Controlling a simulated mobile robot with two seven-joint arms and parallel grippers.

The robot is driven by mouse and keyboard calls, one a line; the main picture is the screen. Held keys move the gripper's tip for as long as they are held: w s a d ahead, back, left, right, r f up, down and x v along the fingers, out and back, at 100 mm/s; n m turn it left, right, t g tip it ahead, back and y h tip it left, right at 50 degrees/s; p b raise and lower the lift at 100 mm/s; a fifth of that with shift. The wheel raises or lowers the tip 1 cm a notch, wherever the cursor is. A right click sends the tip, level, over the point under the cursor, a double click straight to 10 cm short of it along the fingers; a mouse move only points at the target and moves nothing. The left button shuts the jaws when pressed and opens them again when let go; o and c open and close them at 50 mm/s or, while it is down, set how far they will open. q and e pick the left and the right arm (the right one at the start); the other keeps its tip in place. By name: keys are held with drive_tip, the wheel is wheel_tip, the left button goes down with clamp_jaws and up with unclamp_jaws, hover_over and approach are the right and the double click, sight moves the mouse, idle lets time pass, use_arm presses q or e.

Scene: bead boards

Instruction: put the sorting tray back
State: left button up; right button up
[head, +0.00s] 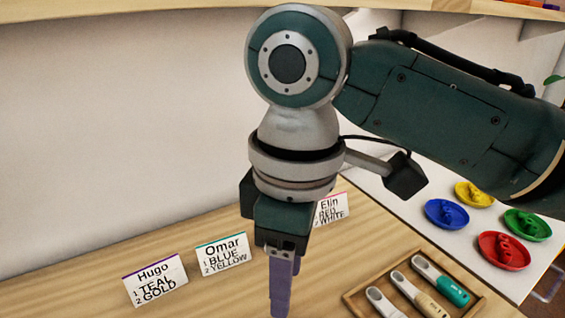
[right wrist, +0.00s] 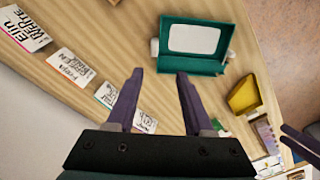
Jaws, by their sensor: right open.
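My right gripper (head: 283,285) hangs pointing down over the wooden table, its purple fingers seen nearly edge-on in the head view. In the right wrist view its two fingers (right wrist: 155,88) stand apart with nothing between them. A teal tray-like piece with a pale panel (right wrist: 192,45) lies on the table beyond the fingertips, apart from them. I cannot tell for sure whether it is the sorting tray. Two dark purple prongs (right wrist: 300,142) at the right edge may be my left gripper's fingers; their state is unclear. The left gripper is out of the head view.
Name cards Hugo (head: 155,280), Omar (head: 223,255) and Elin (head: 330,208) stand along the wall. A wooden tray (head: 356,297) holds three handled tools. Coloured dishes (head: 503,251) sit on a white surface at right. A yellow container (right wrist: 244,95) is near the table edge.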

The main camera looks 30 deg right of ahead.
drive_tip(key=s+a+f+m+t+y, duration=0.2)
drive_tip(key=s+a+f, duration=0.1)
drive_tip(key=s, duration=0.3)
drive_tip(key=s+d+r+m+t+h, duration=0.1)
drive_tip(key=s+d+m+h, duration=0.1)
drive_tip(key=s+d+m, duration=0.3)
drive_tip(key=s+d, duration=0.2)
drive_tip(key=d, duration=0.1)
drive_tip(key=shift+s+d+t, duration=0.3)
drive_tip(key=shift+s, duration=0.05)
